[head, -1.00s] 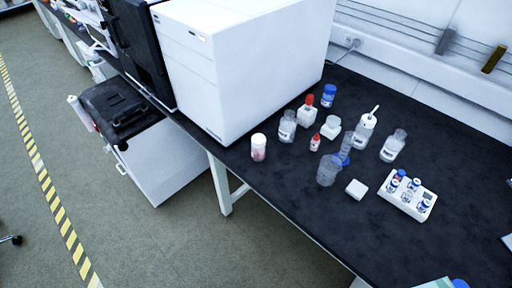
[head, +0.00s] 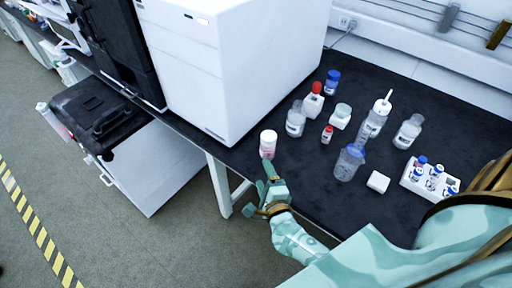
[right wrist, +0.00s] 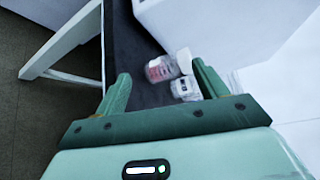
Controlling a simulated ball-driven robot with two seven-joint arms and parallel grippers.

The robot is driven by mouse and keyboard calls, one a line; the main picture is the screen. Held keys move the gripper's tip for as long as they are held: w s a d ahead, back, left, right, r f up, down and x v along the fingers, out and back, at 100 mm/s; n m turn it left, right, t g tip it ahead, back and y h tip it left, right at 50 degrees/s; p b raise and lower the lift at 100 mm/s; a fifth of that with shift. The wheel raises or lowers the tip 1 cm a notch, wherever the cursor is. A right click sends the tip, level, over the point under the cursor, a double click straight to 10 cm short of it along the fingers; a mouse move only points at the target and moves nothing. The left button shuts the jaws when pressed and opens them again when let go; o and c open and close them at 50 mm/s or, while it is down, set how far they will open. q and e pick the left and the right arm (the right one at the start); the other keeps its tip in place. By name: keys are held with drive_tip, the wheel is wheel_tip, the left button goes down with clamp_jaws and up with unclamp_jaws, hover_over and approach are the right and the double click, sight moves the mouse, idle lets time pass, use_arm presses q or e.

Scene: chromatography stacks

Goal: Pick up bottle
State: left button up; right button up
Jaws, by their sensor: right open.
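Several bottles stand on the black bench. The nearest to my right gripper (head: 262,190) is a small white-capped bottle with a pinkish label (head: 268,144), upright near the front edge beside the large white machine. My right gripper is open and empty, just in front of this bottle. In the right wrist view the pinkish bottle (right wrist: 160,68) shows beyond and between the open fingers (right wrist: 163,80), with a clear bottle (right wrist: 185,88) next to it. A clear bottle (head: 296,120) stands to the right in the head view. My left gripper is not in view.
A white machine (head: 215,75) stands left of the bottles. Red-capped bottles (head: 314,101), a blue-capped bottle (head: 332,82), a clear beaker (head: 348,165), a white block (head: 378,182) and a vial rack (head: 428,183) stand on the bench. The front strip of bench is clear.

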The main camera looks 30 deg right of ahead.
sight(270, 142)
wheel_tip(270, 142, up, 7)
drive_tip(key=d+m+g+h+b, duration=0.2)
drive_tip(key=m+g+h, duration=0.15)
drive_tip(key=m, duration=1.45)
drive_tip(key=shift+g+y, duration=0.35)
drive_tip(key=shift+y, duration=0.1)
drive_tip(key=b+x, duration=0.2)
drive_tip(key=x, duration=0.8)
drive_tip(key=shift+w+d+f, duration=0.2)
drive_tip(key=shift+w+d, duration=0.05)
drive_tip(key=b+x, duration=0.2)
drive_tip(key=x, duration=0.3)
drive_tip(key=shift+w+a+f, duration=0.1)
drive_tip(key=shift+w+f, duration=0.1)
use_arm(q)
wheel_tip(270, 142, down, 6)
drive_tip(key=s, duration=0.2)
use_arm(e)
drive_tip(key=shift+r, duration=0.15)
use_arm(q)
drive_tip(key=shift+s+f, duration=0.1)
use_arm(e)
drive_tip(key=c, duration=1.1)
